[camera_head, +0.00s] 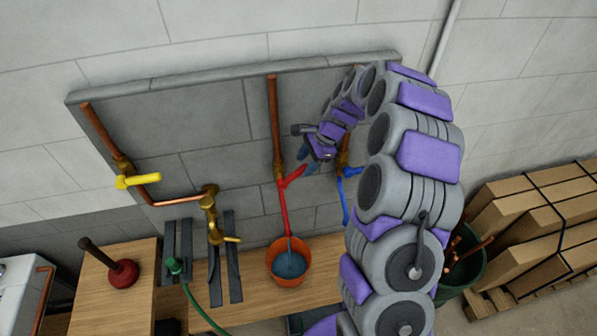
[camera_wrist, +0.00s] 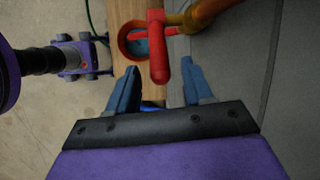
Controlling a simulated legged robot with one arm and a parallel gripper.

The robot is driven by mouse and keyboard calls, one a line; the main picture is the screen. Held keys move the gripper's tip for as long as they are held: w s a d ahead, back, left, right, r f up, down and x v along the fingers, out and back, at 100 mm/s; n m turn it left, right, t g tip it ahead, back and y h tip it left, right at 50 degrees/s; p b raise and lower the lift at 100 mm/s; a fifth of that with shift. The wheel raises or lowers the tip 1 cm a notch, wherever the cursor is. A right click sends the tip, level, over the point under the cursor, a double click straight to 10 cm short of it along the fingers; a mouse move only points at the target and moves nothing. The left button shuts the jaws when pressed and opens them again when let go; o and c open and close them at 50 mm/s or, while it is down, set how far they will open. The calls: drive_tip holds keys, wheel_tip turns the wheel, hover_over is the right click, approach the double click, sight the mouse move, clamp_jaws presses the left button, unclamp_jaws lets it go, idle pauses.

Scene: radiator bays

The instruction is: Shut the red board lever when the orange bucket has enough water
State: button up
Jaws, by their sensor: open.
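The red lever (camera_head: 294,175) sits on a copper pipe on the grey board (camera_head: 170,95), its handle slanting up to the right. A red tube (camera_head: 283,208) runs down from it to the orange bucket (camera_head: 274,259). The bucket stands on a wooden bench with blue-grey water (camera_head: 290,264) in it, below the rim. My gripper (camera_head: 312,162) is open beside the handle's right end. In the wrist view the red lever (camera_wrist: 160,62) points towards the space between my open fingers (camera_wrist: 158,85). The orange bucket (camera_wrist: 133,42) is partly hidden behind the lever.
A blue lever (camera_head: 352,171) with a blue tube is just right of my gripper. A yellow lever (camera_head: 138,181) and a brass tap (camera_head: 212,220) are further left. A plunger (camera_head: 122,272) stands on the left bench. Strapped boxes (camera_head: 540,225) and a green bin (camera_head: 462,268) are at right.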

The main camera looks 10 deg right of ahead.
sight(299, 173)
drive_tip(key=shift+p+x, duration=0.3)
drive_tip(key=shift+x, duration=2.8)
clamp_jaws()
drive_tip(key=shift+r, duration=0.1)
